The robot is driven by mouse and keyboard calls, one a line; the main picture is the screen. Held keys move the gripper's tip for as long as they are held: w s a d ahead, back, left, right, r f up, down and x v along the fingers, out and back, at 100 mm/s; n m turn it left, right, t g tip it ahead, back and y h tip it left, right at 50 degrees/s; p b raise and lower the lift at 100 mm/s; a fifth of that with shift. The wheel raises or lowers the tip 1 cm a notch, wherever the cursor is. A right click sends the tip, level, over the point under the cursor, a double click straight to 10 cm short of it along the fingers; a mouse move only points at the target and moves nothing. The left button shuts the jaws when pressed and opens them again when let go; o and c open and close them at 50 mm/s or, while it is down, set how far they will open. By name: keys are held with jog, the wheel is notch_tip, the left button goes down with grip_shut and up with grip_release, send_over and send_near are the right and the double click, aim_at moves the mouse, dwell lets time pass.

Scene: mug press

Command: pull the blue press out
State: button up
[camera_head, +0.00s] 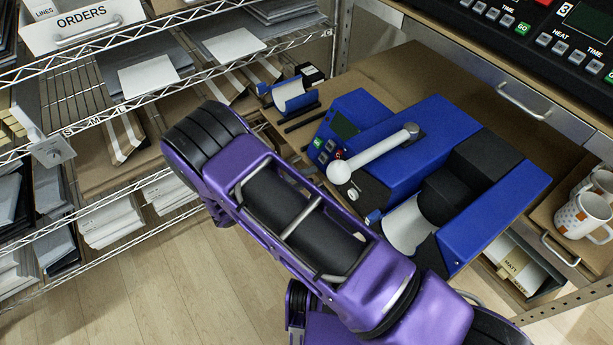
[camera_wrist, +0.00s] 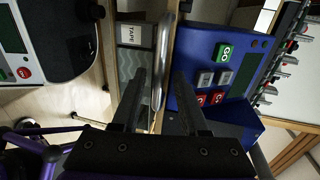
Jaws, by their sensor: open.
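The blue press (camera_head: 400,130) sits on a brown wooden board (camera_head: 385,68), with a white lever and a black block on it. Its buttoned panel also shows at the right of the wrist view (camera_wrist: 222,75). A metal bar handle (camera_wrist: 166,45) runs along the wooden edge beside the press. My gripper (camera_wrist: 160,75) is open, with one finger on each side of the handle. I cannot tell whether the fingers touch it. My purple arm hides the gripper and this handle in the head view.
A wire shelf rack (camera_head: 150,85) with papers stands to the left. A black control panel (camera_head: 550,45) is above the press at the back right. White patterned mugs (camera_head: 583,215) stand at the far right. A drawer labelled TAPE (camera_wrist: 136,35) lies left of the handle. Wooden floor (camera_head: 130,290) is clear in front.

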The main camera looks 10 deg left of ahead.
jog(key=v, duration=1.7)
